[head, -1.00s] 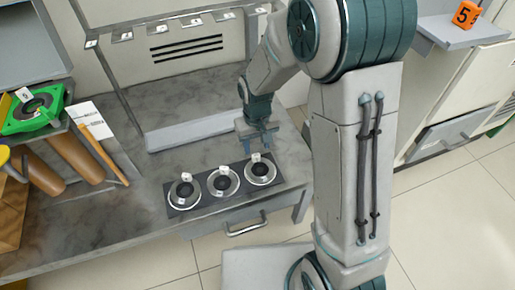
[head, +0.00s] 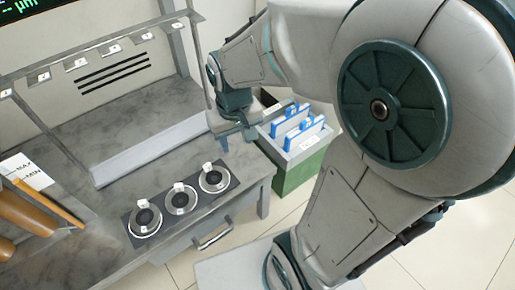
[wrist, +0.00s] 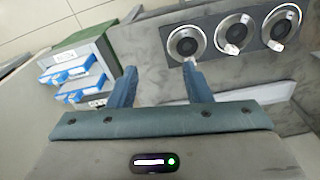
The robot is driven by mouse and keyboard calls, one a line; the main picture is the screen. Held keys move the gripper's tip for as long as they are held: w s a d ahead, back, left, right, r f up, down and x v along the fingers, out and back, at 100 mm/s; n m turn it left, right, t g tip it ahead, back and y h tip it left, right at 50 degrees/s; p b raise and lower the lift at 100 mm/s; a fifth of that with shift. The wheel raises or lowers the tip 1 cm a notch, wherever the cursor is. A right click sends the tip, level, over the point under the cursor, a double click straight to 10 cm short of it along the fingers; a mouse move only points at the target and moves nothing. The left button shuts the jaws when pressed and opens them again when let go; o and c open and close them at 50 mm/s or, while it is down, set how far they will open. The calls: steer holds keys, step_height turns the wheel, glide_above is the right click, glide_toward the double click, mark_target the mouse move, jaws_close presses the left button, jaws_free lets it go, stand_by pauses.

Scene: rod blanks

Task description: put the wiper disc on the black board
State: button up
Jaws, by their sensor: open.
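The black board (head: 233,184) lies on the grey bench near its front edge. Three silver discs with dark centres and small white tags sit on it in a row: a left one (head: 145,220), a middle one (head: 181,199) and a right one (head: 214,178). I cannot tell whether any of them is the wiper disc. My gripper (head: 238,142) is open and empty, above the bench's right end, behind and right of the board. In the wrist view its fingers (wrist: 160,68) are apart with nothing between them, and the discs show beyond the right finger.
A green and grey bin (head: 300,170) with blue-framed white panels stands right of the bench, close to my gripper. Brown cylinders (head: 25,212) and a white card (head: 27,172) are at the left. A raised rail (head: 150,150) runs along the back. The bench's middle is clear.

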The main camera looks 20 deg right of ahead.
steer(key=s+d+r+m, duration=0.1)
steer(key=s+d, duration=0.2)
steer(key=s, duration=0.3)
steer(key=shift+s+r, duration=0.25)
steer(key=shift+r, duration=0.15)
